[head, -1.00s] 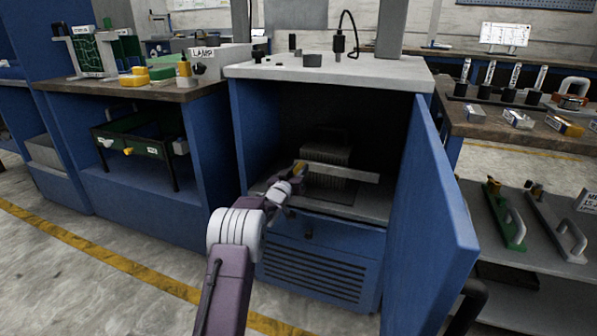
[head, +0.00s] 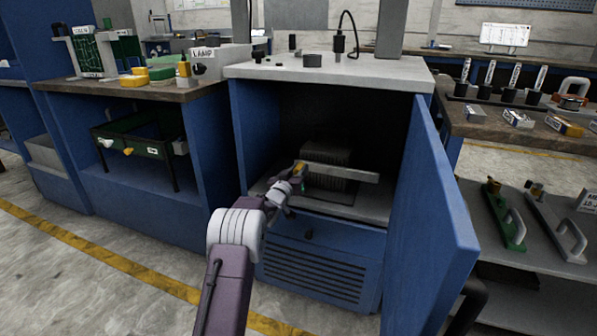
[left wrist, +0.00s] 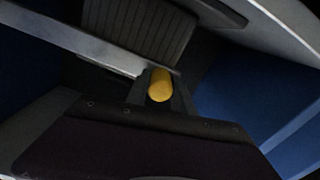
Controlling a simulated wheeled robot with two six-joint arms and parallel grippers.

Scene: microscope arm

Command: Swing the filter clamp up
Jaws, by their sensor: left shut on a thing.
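The filter clamp is a pale flat bar (head: 340,173) lying nearly level across the front of a dark ribbed filter block (head: 328,153) inside the open blue cabinet. Its left end has a yellow grip (head: 299,168), which also shows in the left wrist view (left wrist: 160,85). My left gripper (head: 298,174) reaches in at the cabinet's front left and is shut on the yellow grip. In the left wrist view the grip sits between the two dark fingers. The filter's lower part is partly hidden behind the bar. My right gripper is not in view.
The blue cabinet door (head: 432,215) stands open on the right. The cabinet's side walls bound the space. The dark space above the bar looks clear.

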